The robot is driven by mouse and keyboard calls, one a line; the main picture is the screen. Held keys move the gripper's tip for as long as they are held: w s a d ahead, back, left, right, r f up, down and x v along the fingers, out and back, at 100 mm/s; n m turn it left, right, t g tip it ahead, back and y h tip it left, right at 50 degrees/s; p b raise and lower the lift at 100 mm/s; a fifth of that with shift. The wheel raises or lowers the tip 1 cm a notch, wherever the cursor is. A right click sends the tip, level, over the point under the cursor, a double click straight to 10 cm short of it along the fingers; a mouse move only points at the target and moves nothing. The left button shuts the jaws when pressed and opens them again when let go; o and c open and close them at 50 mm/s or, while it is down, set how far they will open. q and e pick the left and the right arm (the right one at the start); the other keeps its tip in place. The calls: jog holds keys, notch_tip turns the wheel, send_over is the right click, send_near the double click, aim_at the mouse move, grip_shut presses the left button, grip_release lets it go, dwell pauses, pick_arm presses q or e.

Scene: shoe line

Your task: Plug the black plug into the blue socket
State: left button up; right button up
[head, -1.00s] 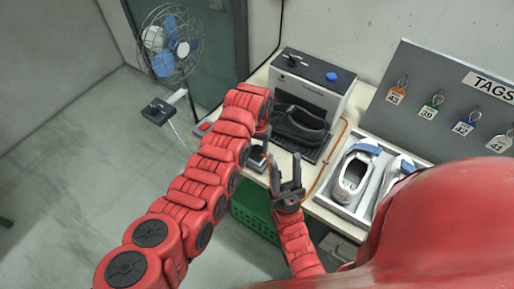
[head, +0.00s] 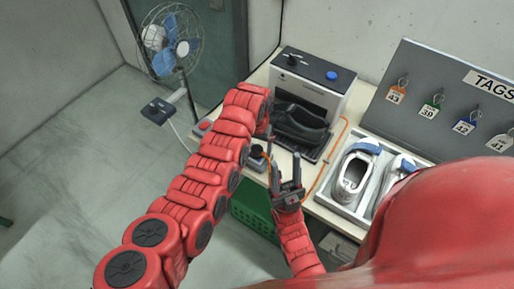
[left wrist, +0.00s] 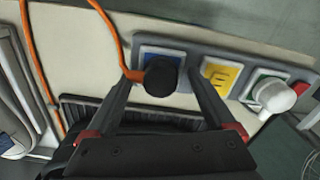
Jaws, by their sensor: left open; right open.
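The black plug (left wrist: 160,78), with an orange cable, sits on the blue socket (left wrist: 147,52) of a grey power strip in the left wrist view. Blue shows around the plug; how deep it sits I cannot tell. The plug (head: 257,151) also shows upright on the strip in the head view. My left gripper (left wrist: 163,82) is open, its fingers on either side of the plug and apart from it. In the head view the left gripper (head: 267,136) is partly hidden behind my arm, just above the plug. My right gripper (head: 284,160) is open and empty, right of the plug.
The strip also has a yellow socket (left wrist: 219,74), a white plug (left wrist: 275,95) in the green socket, and a red switch (left wrist: 301,91). A machine (head: 318,85) holding a dark shoe stands behind. A shoe tray (head: 336,206) is at right, a green crate (head: 252,208) below the table edge.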

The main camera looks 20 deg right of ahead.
pick_arm(q)
notch_tip(320, 180, up, 5)
jog(key=shift+w+f+b, duration=0.15)
jog(key=shift+f+b, duration=0.05)
jog(key=shift+b, duration=0.85)
notch_tip(320, 180, up, 13)
jog(key=shift+f, duration=0.15)
